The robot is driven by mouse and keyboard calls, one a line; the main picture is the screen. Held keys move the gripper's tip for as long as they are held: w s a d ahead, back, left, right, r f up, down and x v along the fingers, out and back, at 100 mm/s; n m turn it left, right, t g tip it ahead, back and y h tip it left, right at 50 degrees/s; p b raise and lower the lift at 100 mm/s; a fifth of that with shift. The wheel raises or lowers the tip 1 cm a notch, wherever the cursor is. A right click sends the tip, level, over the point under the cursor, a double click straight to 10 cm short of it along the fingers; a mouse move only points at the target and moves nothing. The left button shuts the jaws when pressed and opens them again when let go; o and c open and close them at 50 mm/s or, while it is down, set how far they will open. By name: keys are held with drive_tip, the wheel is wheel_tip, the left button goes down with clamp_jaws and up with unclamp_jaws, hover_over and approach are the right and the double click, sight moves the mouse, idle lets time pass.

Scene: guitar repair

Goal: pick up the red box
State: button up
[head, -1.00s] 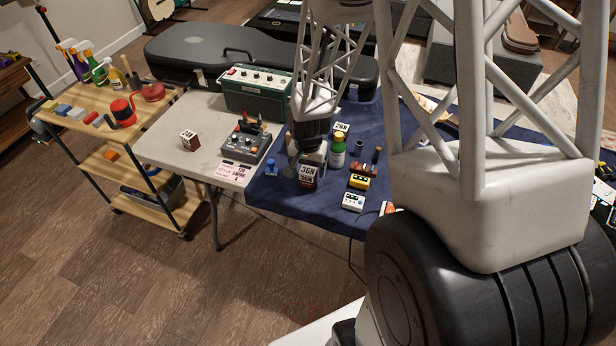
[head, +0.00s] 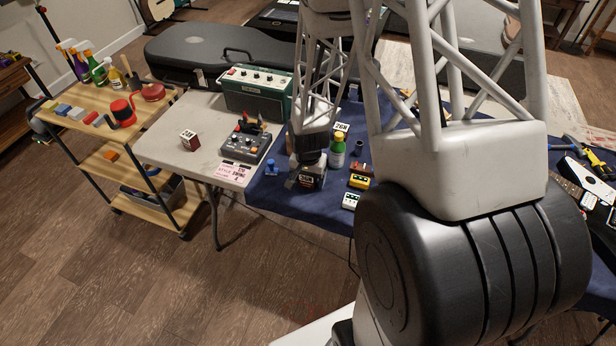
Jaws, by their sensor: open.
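A small dark red box with a white label (head: 307,183) stands on the blue cloth near its front edge. My gripper (head: 308,174) is open and points down at this box. It covers the box's upper part. One finger shows at the box's left side; the other is hidden, and I cannot tell whether either touches the box. Another small dark red and white box (head: 189,140) stands on the bare pale table at the left, well apart from my gripper.
A yellow pedal (head: 359,182) and a white pedal (head: 350,201) lie right of the box. A small blue item (head: 271,167) is at its left. A grey pedal unit (head: 245,147) and green amplifier (head: 255,91) stand behind left.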

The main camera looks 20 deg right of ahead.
drive_tip(key=shift+c, duration=0.5)
drive_tip(key=c, duration=1)
drive_tip(key=shift+o, duration=0.2)
drive_tip(key=shift+r, duration=0.15)
drive_tip(key=shift+r, duration=1)
drive_tip(key=shift+s+a+r, duration=0.1)
drive_tip(key=shift+s+r, duration=0.4)
drive_tip(key=shift+r, duration=0.2)
drive_tip(key=s+a+r, duration=0.1)
drive_tip(key=s+a, duration=0.1)
drive_tip(key=s, duration=1.2)
drive_tip(key=shift+s+a+r, duration=0.15)
drive_tip(key=shift+s+a, duration=0.25)
